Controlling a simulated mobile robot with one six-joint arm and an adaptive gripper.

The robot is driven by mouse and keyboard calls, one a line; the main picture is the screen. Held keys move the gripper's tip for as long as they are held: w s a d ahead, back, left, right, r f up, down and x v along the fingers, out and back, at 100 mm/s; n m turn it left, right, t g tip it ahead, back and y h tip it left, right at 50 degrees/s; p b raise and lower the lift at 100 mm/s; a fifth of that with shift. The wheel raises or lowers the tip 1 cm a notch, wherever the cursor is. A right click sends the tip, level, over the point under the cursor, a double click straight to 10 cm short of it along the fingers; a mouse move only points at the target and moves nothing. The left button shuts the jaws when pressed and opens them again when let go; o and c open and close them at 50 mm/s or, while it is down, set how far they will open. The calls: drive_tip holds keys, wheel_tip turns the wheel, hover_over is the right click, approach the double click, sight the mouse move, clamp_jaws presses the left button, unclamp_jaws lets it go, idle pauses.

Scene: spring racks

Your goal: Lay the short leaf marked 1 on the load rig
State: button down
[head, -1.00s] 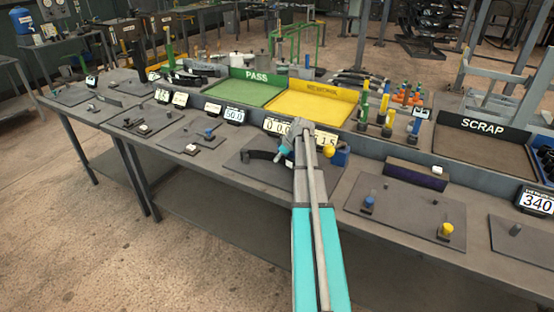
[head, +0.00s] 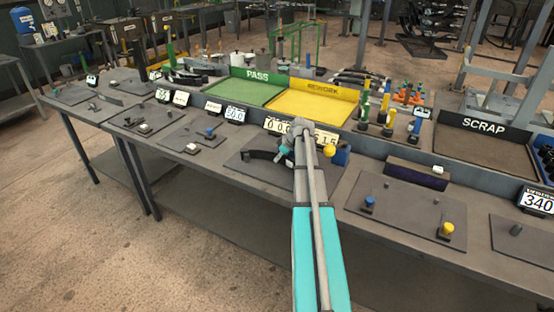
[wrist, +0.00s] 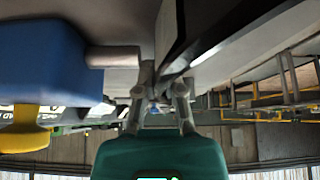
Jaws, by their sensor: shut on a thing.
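A dark, slightly curved leaf (head: 262,155) shows just left of my gripper (head: 288,152) in the head view. In the wrist view the dark leaf (wrist: 215,30) runs from the fingertips to the upper right. My gripper (wrist: 160,98) is shut on its near end. The load rig's grey plate (head: 252,168) lies below, with a blue block (head: 341,155) and a yellow knob (head: 329,151) to the right. The blue block (wrist: 50,65) and yellow knob (wrist: 27,125) also show at left in the wrist view. I cannot read a mark on the leaf or tell whether it touches the rig. My arm hides part of the plate.
Number displays (head: 276,126) stand behind the rig. Green PASS (head: 257,75) and yellow REWORK (head: 322,90) trays lie beyond, and a SCRAP tray (head: 482,124) is at right. Another plate (head: 400,205) with blue and yellow knobs and a dark block (head: 416,174) sit right of my arm.

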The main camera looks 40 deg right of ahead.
drive_tip(key=shift+f, duration=0.15)
drive_tip(key=c, duration=0.7)
unclamp_jaws()
drive_tip(key=shift+s+a, duration=0.1)
drive_tip(key=shift+o, duration=0.9)
drive_tip(key=o, duration=0.3)
drive_tip(key=shift+w, duration=0.2)
